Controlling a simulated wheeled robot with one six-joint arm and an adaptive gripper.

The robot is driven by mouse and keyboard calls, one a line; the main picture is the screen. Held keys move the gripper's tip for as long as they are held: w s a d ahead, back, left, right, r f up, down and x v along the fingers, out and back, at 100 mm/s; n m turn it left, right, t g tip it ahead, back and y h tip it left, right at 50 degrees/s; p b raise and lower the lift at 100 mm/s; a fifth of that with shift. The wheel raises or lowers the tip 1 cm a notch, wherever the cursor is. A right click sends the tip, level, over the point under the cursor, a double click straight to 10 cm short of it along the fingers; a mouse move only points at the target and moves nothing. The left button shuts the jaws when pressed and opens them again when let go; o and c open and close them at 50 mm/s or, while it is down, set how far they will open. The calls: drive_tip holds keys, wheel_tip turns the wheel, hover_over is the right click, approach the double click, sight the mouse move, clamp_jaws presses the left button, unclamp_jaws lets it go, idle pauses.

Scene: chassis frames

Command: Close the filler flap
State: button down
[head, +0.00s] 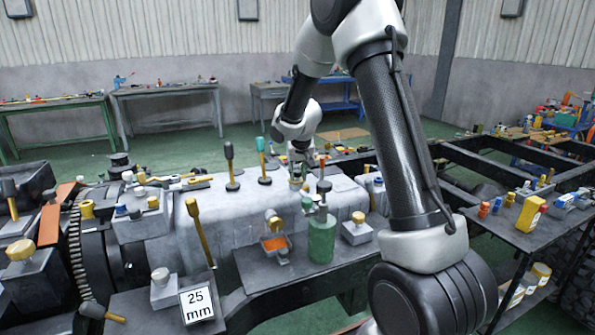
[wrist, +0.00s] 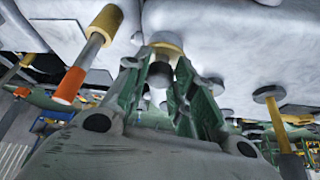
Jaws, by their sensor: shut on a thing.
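The filler flap is probably the raised lid with a yellow knob (head: 273,220) on a small grey box (head: 277,259) with an orange inside. It appears open, and I cannot be sure it is the flap. My gripper (head: 298,178) is behind that box, low over the grey casing. In the wrist view my gripper (wrist: 160,88) has its green fingers closed around a small dark knob (wrist: 160,74), with a yellow round part (wrist: 165,42) just beyond it. Whether these are one piece is unclear. The raised lid cannot be made out in the wrist view.
A green cylinder (head: 321,240) stands close beside the box. Upright levers with dark (head: 229,152) and teal (head: 261,146) handles rise left of my gripper. A yellow lever (head: 201,230) leans at front left. A yellow-knobbed block (head: 356,234) stands at right.

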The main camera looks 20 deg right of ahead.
drive_tip(key=c, duration=1.2)
unclamp_jaws()
drive_tip(key=v, duration=1.2)
